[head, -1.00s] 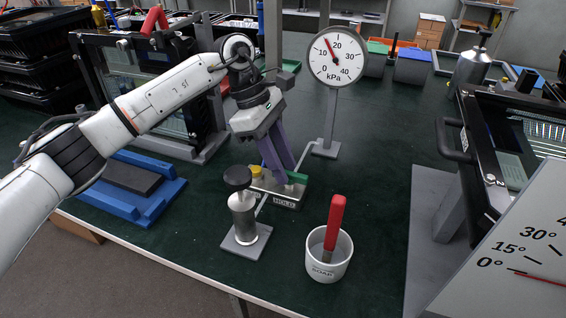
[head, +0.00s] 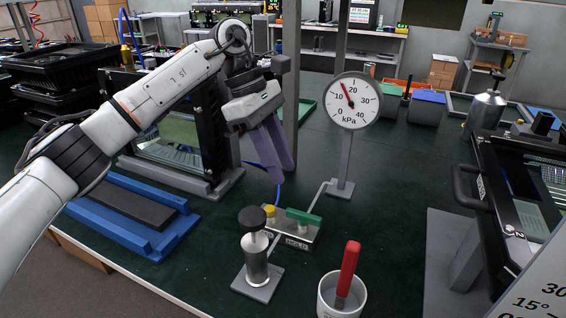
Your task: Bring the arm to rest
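My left arm comes in from the left, and its gripper (head: 281,174) hangs with two purple fingers pointing down. The fingers are close together, and whether there is a gap at the tips is unclear. Nothing shows between them. The gripper is above and behind a small metal valve block (head: 296,241) with a green lever (head: 303,217) and a yellow knob (head: 269,210), clear of it. My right gripper is not in view.
A pressure gauge on a post (head: 352,101) stands right of the gripper. In front are a black-knobbed metal post (head: 256,262) and a white cup (head: 326,299) with a red-handled tool (head: 348,268). A blue cradle (head: 153,238) and an upright framed panel (head: 170,140) are at left.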

